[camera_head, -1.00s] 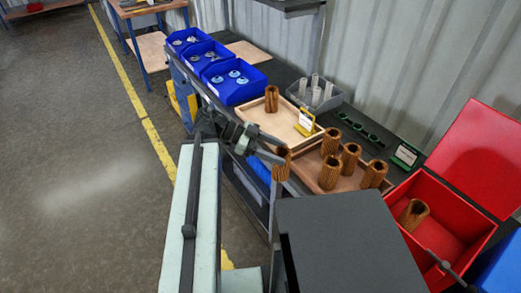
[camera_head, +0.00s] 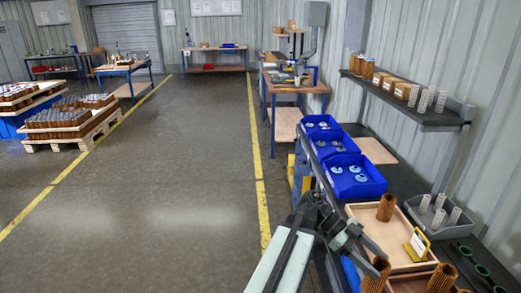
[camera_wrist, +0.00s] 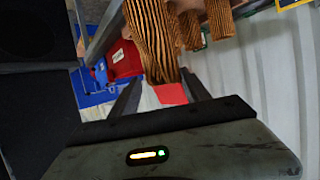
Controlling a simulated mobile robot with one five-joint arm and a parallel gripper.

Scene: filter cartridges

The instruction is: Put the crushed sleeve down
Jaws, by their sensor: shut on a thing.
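My gripper (camera_head: 373,258) is shut on a brown pleated sleeve (camera_head: 376,277), held upright at the lower edge of the head view, near the front of the trays. In the wrist view this sleeve (camera_wrist: 152,42) stands between my two fingers (camera_wrist: 160,92). I cannot clearly tell how crushed it is. Another brown sleeve (camera_head: 386,207) stands in a pale wooden tray (camera_head: 366,217) with a yellow-framed sign (camera_head: 417,243). A further sleeve (camera_head: 441,279) shows at the bottom edge. The wrist view also shows a red bin (camera_wrist: 124,60).
Blue bins (camera_head: 355,178) with metal parts line the bench behind the tray. A grey box (camera_head: 436,216) with clear tubes stands at the right, by dark round holders (camera_head: 470,256). A shelf (camera_head: 415,110) hangs on the wall.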

